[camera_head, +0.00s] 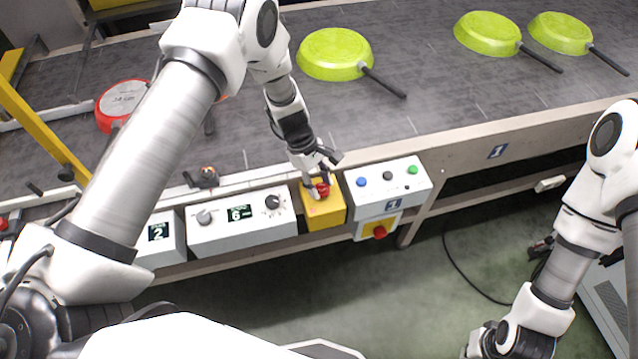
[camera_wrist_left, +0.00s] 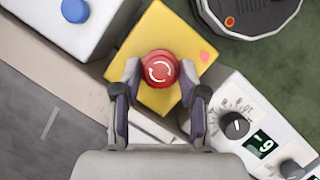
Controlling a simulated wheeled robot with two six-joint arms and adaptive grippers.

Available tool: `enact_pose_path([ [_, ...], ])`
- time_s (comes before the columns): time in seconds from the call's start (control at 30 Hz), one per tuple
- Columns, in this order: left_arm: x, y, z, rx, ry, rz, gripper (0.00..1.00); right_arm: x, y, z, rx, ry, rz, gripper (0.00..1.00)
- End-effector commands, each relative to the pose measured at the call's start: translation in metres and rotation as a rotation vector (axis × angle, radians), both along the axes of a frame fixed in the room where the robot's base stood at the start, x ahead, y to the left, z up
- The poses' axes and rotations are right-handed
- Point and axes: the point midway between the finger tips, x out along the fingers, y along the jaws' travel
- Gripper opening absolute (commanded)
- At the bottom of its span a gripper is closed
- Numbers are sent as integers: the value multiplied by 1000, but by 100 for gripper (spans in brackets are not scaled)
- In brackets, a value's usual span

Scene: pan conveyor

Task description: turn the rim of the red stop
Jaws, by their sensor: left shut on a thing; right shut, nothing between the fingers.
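The red stop (camera_head: 322,189) is a round red mushroom button on a yellow box (camera_head: 325,212) at the conveyor's front edge. In the left wrist view the red stop (camera_wrist_left: 159,69) shows white curved arrows on its top, and the yellow box (camera_wrist_left: 150,98) lies under it. My left gripper (camera_head: 320,183) is over the box, its two fingers on either side of the red stop and shut on its rim; the left wrist view shows the fingers (camera_wrist_left: 157,88) too. My right gripper (camera_head: 487,342) is low at the bottom right, away from the box, shut and empty.
A control box with blue, black and green buttons (camera_head: 393,197) stands right of the yellow box. A dial box with display 6 (camera_head: 243,232) stands left. Green pans (camera_head: 333,52) and a red pan (camera_head: 120,98) lie on the conveyor belt (camera_head: 420,75). Another red button (camera_head: 380,232) sits lower.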

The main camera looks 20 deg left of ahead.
Motion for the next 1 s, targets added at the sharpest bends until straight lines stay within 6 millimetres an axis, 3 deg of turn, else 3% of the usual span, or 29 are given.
enact_pose_path([
  [0.6, 3, -3, -3, 1, 1, -519, 7, 0, 0, -33, 0, 0, 0, 0],
  [1.0, 4, -4, -1, 0, 1, -692, 7, 0, 0, -40, 0, 0, 0, 0],
])
